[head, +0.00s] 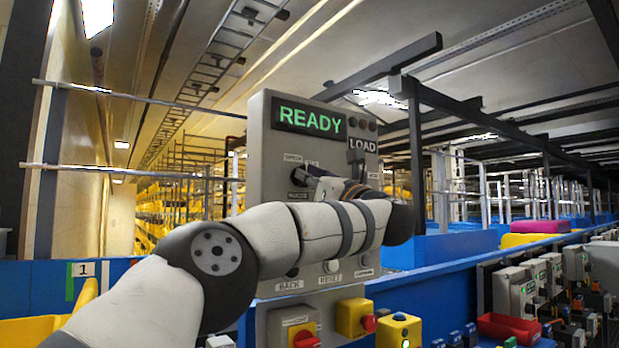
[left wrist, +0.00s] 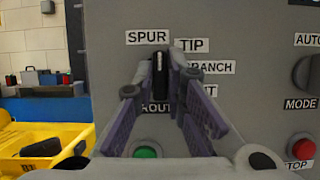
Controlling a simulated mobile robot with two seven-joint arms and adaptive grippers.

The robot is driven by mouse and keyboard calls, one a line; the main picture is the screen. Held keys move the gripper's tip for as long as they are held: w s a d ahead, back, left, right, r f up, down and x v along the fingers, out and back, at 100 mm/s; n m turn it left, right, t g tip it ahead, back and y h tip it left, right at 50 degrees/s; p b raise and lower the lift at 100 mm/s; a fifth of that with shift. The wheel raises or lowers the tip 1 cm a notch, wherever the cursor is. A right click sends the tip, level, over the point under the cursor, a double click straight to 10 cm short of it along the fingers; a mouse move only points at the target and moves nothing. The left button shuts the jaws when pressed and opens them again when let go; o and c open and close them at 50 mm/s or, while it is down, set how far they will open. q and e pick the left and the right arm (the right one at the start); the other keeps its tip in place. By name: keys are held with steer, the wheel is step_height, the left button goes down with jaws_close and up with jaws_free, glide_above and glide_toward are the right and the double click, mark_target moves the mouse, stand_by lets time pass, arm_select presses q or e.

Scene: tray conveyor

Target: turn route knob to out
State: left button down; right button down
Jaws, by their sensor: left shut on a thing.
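The grey control panel (head: 262,140) stands in front of me with a green READY display (head: 308,119). In the left wrist view the black route knob (left wrist: 160,72) sits above a partly covered ROUTE label, with SPUR, TIP and BRANCH labels around it. A label ending in T, below BRANCH, is partly hidden by a finger. The knob looks roughly upright, between SPUR and TIP; its exact setting is hard to tell. My left gripper (left wrist: 160,76) is shut on the knob. In the head view my left gripper (head: 310,178) reaches the panel face, and my arm covers much of it.
A green button (left wrist: 146,151) is just below the fingers. A mode knob (left wrist: 306,74) and a red stop button (left wrist: 301,146) are to the right. A yellow tray (left wrist: 40,145) is at left.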

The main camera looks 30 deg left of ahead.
arm_select(q)
steer(key=shift+s+a+r+m+t+h+p, duration=0.1)
steer(key=shift+m+t+h+p, duration=0.25)
steer(key=shift+m+h, duration=2.65)
steer(key=shift+d+r+m+t+y+p, duration=0.15)
steer(key=shift+m+t+p, duration=0.15)
steer(key=shift+m, duration=5.75)
steer(key=shift+s+a+r+m+t+h+p, duration=0.25)
steer(key=shift+m+h, duration=1.3)
steer(key=shift+m, duration=3)
arm_select(e)
steer(key=shift+w+r+t, duration=0.6)
steer(key=shift+w+r, duration=0.75)
steer(key=shift+w, duration=0.1)
arm_select(q)
steer(key=shift+w+d+f, duration=0.1)
steer(key=shift+w, duration=0.05)
steer(key=c, duration=1.6)
jaws_free()
steer(key=shift+c, duration=0.2)
